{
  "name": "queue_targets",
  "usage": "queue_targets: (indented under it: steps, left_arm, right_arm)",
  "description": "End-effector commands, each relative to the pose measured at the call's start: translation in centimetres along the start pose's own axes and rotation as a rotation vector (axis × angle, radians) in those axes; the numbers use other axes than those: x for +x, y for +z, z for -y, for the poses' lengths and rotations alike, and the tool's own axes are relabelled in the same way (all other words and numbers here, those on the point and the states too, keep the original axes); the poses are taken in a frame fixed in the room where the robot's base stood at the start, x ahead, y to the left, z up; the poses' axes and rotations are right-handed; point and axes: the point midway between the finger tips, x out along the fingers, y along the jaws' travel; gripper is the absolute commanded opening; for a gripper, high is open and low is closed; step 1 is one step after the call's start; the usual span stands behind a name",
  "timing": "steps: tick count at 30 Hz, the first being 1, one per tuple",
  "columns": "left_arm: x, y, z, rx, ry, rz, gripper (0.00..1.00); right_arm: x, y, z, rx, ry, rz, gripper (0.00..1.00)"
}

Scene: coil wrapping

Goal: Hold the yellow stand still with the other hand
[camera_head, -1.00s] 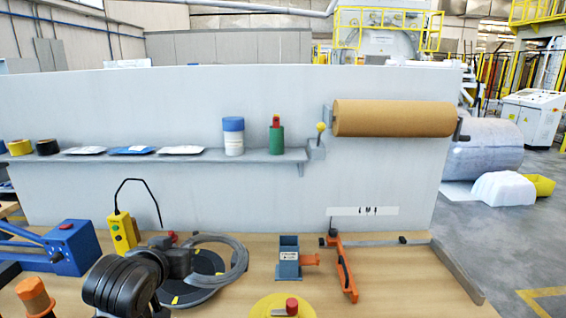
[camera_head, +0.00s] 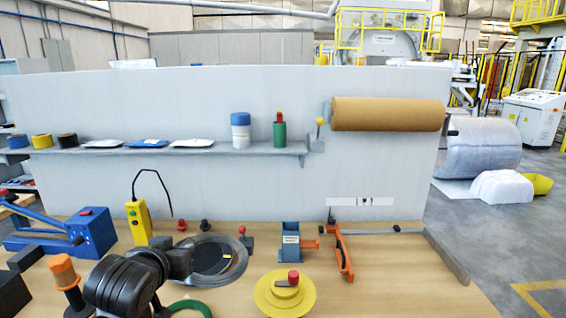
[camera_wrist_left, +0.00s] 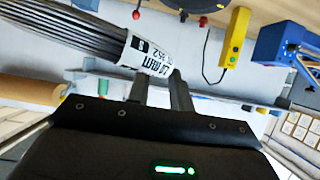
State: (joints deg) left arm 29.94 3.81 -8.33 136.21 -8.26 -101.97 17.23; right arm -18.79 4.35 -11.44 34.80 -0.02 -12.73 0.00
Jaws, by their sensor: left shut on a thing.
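The yellow stand (camera_head: 269,301) is a round, stepped disc with a red knob (camera_head: 293,277) on top, at the bottom middle of the head view. No gripper shows at it. My left gripper (camera_head: 182,262) is at the left side of the grey wire coil (camera_head: 238,262), and its fingertips are hard to see there. In the left wrist view the fingers (camera_wrist_left: 158,85) are close together at the coil (camera_wrist_left: 70,32), by its white printed label (camera_wrist_left: 148,54). My left gripper is shut on the coil. My right gripper is out of view.
A green ring (camera_head: 190,307) lies left of the yellow stand. A blue-grey block (camera_head: 290,243) and an orange tool (camera_head: 343,258) stand behind. A blue machine (camera_head: 92,235) and a yellow control box (camera_head: 138,222) are at the left. The table right of the stand is clear.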

Motion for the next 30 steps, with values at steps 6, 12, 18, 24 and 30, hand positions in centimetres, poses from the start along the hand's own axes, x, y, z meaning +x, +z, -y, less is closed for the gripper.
queue_targets:
  steps: [6,12,18,24,30]
  left_arm:
    - [0.1,-0.2,-0.5,0.001,0.008,-0.003,0.0]
    - [0.5,-1.0,-3.2,-0.001,0.027,0.001,0.0]
    - [1.3,-1.7,-9.9,0.0,0.04,0.01,0.0]
    - [1.9,-1.1,-14.2,0.001,0.014,0.005,0.0]
    - [2.3,-0.6,-15.6,-0.003,-0.006,-0.002,0.0]
  right_arm:
    - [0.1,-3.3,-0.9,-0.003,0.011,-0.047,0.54]
    - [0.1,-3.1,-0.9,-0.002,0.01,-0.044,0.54]
    - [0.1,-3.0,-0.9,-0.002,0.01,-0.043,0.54]
    - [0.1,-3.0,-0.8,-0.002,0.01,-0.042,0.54]
    - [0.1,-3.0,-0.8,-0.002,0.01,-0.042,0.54]
